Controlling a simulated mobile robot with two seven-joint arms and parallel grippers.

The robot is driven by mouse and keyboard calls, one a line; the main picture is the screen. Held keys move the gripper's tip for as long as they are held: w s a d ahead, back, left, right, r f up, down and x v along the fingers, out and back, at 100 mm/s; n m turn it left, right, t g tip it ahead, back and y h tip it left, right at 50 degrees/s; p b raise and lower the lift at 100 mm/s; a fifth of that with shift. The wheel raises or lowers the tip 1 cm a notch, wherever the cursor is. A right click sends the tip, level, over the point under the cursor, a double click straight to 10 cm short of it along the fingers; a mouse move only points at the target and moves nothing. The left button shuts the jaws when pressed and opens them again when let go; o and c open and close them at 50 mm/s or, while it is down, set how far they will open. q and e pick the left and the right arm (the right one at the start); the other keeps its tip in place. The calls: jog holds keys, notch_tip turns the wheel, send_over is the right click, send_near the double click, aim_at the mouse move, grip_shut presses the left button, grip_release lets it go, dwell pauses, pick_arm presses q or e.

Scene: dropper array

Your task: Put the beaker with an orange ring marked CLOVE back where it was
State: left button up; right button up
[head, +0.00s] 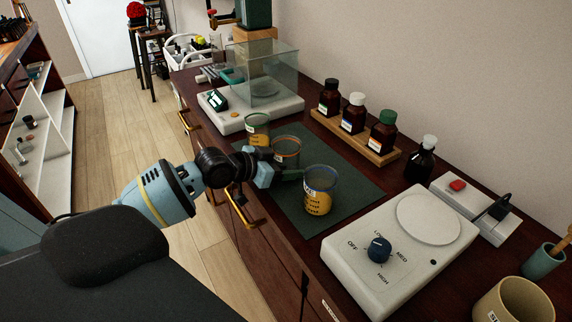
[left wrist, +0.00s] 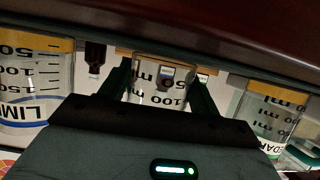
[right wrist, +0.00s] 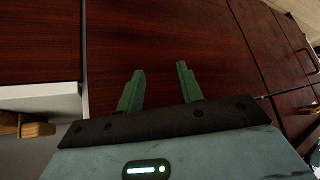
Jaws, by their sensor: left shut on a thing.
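The beaker with an orange ring (head: 287,150) stands upright between two other beakers at the dark green mat (head: 348,180). Its name is hidden or unreadable. My left gripper (head: 280,172) is shut on this beaker, with a finger on each side of it in the left wrist view (left wrist: 165,88). Whether its base touches the mat is hidden. A blue-ringed beaker (head: 319,192) stands nearer, with LIM readable in the left wrist view (left wrist: 30,85). A green-ringed beaker (head: 257,128) stands farther back. My right gripper (right wrist: 160,85) is open and empty before dark wooden drawer fronts.
A hot plate (head: 400,245) stands at the near right of the mat. A balance with a glass shield (head: 262,80) stands at the far end. A wooden rack (head: 355,137) of brown bottles and a loose bottle (head: 419,162) line the wall side. The mat's right part is clear.

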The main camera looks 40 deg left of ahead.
jog(key=shift+s, duration=0.1)
pick_arm(q)
jog(key=shift+f, duration=0.1)
jog(key=o, duration=1.3)
jog(key=shift+c, duration=0.2)
pick_arm(e)
jog(key=shift+s+f, duration=0.15)
jog(key=shift+s, duration=0.2)
pick_arm(q)
jog(key=shift+s+a+r, duration=0.1)
jog(key=shift+r, duration=0.1)
jog(key=v, duration=0.8)
jog(key=shift+s+a+r+p, duration=0.1)
jog(key=shift+s+r+p, duration=0.05)
jog(key=shift+s+p, duration=0.25)
jog(key=v, duration=0.2)
jog(key=shift+s+a+r+p, duration=0.2)
jog(key=shift+s+p, duration=0.15)
pick_arm(e)
jog(key=shift+w+d+r, duration=0.1)
jog(key=shift+w+r, duration=0.5)
jog(key=shift+r, duration=0.35)
